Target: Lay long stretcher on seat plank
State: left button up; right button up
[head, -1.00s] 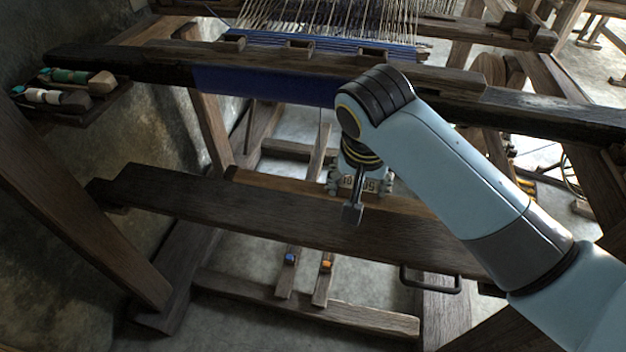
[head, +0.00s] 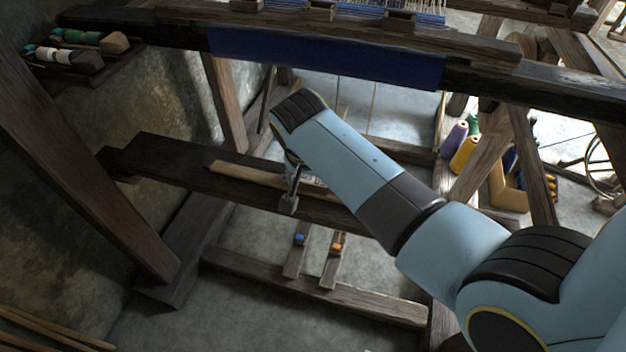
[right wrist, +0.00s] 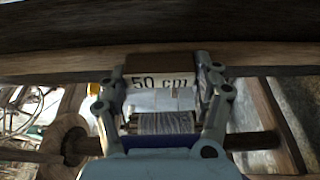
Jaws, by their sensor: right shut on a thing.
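The long stretcher (head: 240,179) is a slim, lighter brown wooden bar. In the head view it runs lengthwise along the dark seat plank (head: 160,171); its left part shows and my arm hides the rest. My right gripper (head: 303,187) is shut on the stretcher near its "50 cm" label. In the right wrist view the stretcher (right wrist: 60,77) crosses the picture and the label (right wrist: 160,82) sits between the fingers (right wrist: 162,92). I cannot tell whether the stretcher touches the plank or hangs just above it. My left gripper is not in view.
The cloth beam with blue cloth (head: 320,58) crosses above the plank. Treadles with blue and orange marks (head: 318,250) lie below it. A tray of bobbins (head: 75,50) is at upper left. Yarn cones (head: 462,150) stand at right. A slanted post (head: 85,165) stands at left.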

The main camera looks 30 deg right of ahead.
jog(key=shift+f, duration=0.2)
jog(key=o, duration=1.3)
jog(key=shift+o, duration=0.2)
